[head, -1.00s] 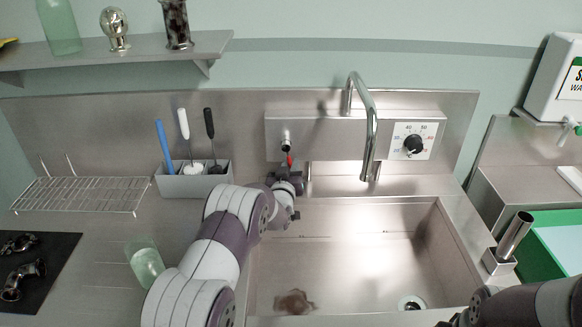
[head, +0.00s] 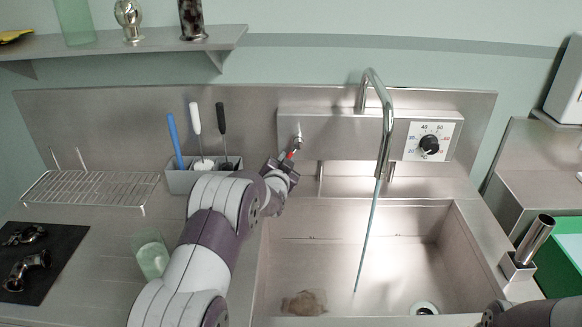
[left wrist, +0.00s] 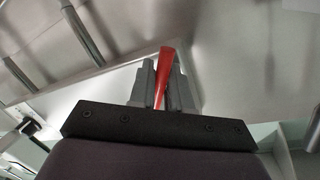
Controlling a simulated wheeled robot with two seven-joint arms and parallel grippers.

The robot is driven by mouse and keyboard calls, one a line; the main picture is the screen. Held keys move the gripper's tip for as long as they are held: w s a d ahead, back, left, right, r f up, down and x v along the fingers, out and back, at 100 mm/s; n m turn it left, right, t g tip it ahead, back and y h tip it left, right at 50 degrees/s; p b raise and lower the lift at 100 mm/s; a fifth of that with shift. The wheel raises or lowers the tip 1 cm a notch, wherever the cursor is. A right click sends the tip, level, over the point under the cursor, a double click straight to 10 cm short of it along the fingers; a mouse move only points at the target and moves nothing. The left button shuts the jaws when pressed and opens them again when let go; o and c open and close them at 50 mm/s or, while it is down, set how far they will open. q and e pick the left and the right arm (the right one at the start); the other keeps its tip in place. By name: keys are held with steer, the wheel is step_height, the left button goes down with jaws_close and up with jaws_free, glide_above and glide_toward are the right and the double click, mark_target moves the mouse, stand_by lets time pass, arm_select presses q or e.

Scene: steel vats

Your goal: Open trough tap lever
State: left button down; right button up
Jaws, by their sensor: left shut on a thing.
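The tap lever (head: 291,154) has a red tip and sits at the left end of the steel tap panel (head: 340,136). My left gripper (head: 285,164) is at the lever; in the left wrist view the red lever (left wrist: 166,62) stands tilted between its grey fingers, which are shut on it. The curved spout (head: 386,125) hangs over the trough (head: 340,245), and a thin stream of water (head: 368,235) falls from it into the trough. My right gripper is not in view; only part of my right arm shows at the lower right.
A grey holder (head: 190,182) with brushes stands left of my left arm, near a wire rack (head: 90,187). A green-tinted glass (head: 151,258) stands on the counter. A dial (head: 429,146) is on the panel. A brown lump (head: 303,303) and a drain (head: 424,308) are in the trough.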

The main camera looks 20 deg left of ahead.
arm_select(q)
steer(key=shift+s+a+r+m+y, duration=0.15)
steer(key=shift+a+r+m, duration=0.25)
steer(key=shift+m, duration=0.45)
steer(key=shift+s+a+r+m+y, duration=0.1)
steer(key=shift+a+r+m+y, duration=0.25)
steer(key=shift+m, duration=0.5)
steer(key=shift+a, duration=0.1)
steer(key=c, duration=1.2)
jaws_free()
steer(key=shift+c, duration=0.2)
steer(key=b+v, duration=0.1)
steer(key=v, duration=1.1)
steer(key=shift+s+r+b, duration=0.3)
steer(key=shift+r+b, duration=0.1)
